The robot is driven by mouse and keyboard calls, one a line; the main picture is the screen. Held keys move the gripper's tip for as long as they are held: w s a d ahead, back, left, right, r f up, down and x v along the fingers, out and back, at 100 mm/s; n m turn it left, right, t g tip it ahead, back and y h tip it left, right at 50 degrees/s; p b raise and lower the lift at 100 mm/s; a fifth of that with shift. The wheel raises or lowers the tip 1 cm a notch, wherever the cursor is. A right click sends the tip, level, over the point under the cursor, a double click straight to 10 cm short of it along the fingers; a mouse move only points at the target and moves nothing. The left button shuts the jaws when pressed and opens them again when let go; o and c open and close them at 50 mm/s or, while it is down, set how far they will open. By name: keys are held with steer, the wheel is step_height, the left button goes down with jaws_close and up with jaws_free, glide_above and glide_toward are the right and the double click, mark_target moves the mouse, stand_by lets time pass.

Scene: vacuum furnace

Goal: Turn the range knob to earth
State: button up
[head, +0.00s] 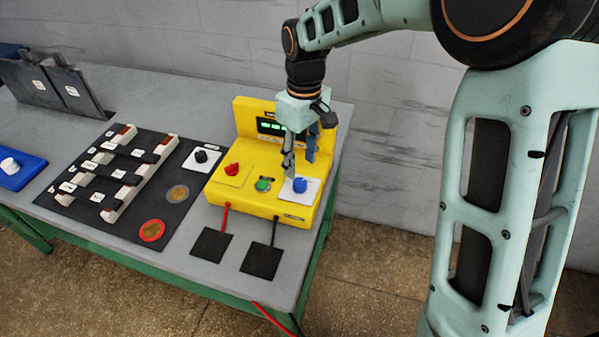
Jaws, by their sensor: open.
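A yellow instrument box (257,203) with a lit green display (270,127) stands at the right part of the grey table. On its sloped top are a red knob (232,169) at left, a green button (263,185) in the middle and a blue knob (300,185) on a white plate at right. The labels are too small to read, so I cannot tell which is the range knob or where "earth" lies. My gripper (300,166) points down, open and empty, with its fingers just above and behind the blue knob; contact cannot be told.
A black knob (201,156) on a white plate is left of the box. A black board (128,221) with switch-like strips lies further left. Red and black leads run to two black pads (211,246) in front. The grey wall is close behind.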

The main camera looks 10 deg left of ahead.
mark_target(301, 179)
step_height(301, 179, up, 6)
steer(key=shift+w, duration=0.15)
stand_by(0.5)
